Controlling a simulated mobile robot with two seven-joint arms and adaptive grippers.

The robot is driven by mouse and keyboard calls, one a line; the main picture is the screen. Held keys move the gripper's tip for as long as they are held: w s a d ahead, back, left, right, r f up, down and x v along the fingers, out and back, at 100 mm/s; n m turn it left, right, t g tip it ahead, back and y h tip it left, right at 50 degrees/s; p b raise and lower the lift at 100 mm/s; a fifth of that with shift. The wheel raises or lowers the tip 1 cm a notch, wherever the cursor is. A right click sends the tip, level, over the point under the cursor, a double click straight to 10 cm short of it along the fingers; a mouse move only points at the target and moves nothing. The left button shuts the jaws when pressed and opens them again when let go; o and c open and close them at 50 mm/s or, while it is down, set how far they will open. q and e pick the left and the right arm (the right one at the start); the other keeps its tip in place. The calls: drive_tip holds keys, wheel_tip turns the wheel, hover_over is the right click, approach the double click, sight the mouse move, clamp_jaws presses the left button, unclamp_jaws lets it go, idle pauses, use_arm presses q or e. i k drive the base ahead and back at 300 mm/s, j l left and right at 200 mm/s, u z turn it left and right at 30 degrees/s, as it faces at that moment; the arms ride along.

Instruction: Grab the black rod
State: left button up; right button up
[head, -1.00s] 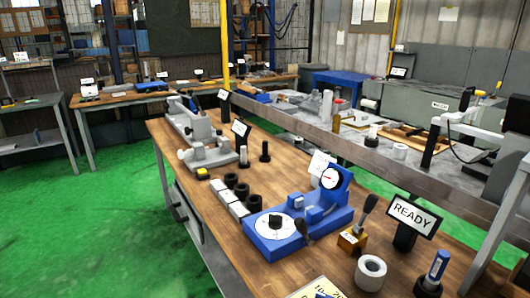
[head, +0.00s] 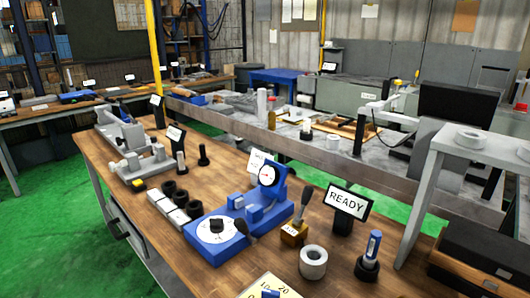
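Either could be the black rod; I cannot tell which from this view. A dark-handled piece (head: 304,198) also stands in a brass block (head: 293,233) near the READY sign (head: 346,201). Neither of my grippers shows in the head view.
A blue gauge fixture (head: 240,214) with a dial, a grey ring (head: 313,262) and a blue-handled tool (head: 373,245) in a dark base occupy the bench. A grey fixture (head: 135,158) is at its far end. A white stand (head: 440,140) and black case (head: 485,255) are at right.

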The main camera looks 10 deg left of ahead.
sight(201, 147)
drive_tip(key=i+j+z, duration=0.1)
drive_tip(key=j+z, duration=0.7)
drive_tip(key=j, duration=0.2)
drive_tip(key=j+z, duration=0.4)
drive_tip(key=j, duration=0.15)
drive_tip(key=k+j+z, duration=0.1)
drive_tip(key=j+z, duration=0.3)
drive_tip(key=j, duration=0.1)
